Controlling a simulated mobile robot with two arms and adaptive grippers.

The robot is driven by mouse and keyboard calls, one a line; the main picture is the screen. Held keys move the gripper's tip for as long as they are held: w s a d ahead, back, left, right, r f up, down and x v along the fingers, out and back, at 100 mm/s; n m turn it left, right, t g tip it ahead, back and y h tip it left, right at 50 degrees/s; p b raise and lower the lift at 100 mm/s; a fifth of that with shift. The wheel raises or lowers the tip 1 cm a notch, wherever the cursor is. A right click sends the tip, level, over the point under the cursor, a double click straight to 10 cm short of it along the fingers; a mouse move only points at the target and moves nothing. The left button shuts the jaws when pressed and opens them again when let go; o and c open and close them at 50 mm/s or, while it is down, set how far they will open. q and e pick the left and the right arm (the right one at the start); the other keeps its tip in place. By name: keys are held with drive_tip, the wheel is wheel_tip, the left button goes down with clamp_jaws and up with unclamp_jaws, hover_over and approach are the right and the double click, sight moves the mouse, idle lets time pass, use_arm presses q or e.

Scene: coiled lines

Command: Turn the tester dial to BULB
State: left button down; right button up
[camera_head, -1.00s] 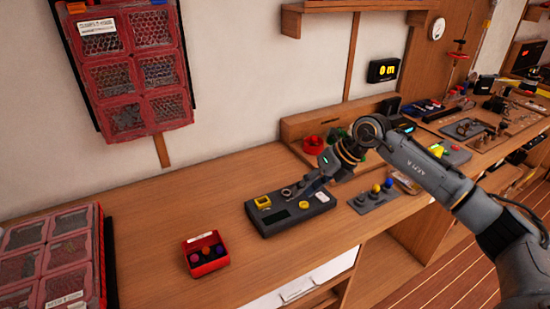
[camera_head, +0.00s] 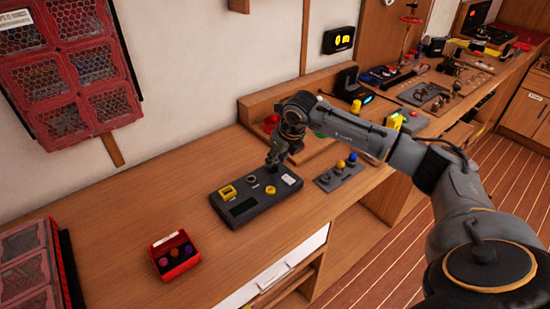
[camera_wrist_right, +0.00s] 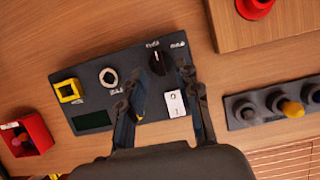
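The tester (camera_head: 238,218) is a flat dark grey box on the wooden bench. It also shows in the right wrist view (camera_wrist_right: 92,121), with a yellow square socket (camera_wrist_right: 68,91), a round ring socket (camera_wrist_right: 109,77) and a white switch (camera_wrist_right: 175,104). Its black dial (camera_wrist_right: 157,62) has a pale pointer mark; the lettering around it is too small to read. My right gripper (camera_head: 273,166) points down over the tester's back edge. In the wrist view the right gripper (camera_wrist_right: 163,78) is open and empty, its fingertips either side of and just short of the dial. My left gripper is out of view.
A red box (camera_head: 174,270) with small coloured bulbs stands left of the tester. A grey holder (camera_head: 325,181) with blue and yellow pieces lies to its right. A raised wooden board (camera_wrist_right: 240,22) lies behind.

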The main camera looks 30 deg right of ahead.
drive_tip(key=shift+w+f, duration=0.25)
drive_tip(key=shift+f, duration=0.2)
drive_tip(key=shift+w+f, duration=0.15)
drive_tip(key=shift+f, duration=0.35)
clamp_jaws()
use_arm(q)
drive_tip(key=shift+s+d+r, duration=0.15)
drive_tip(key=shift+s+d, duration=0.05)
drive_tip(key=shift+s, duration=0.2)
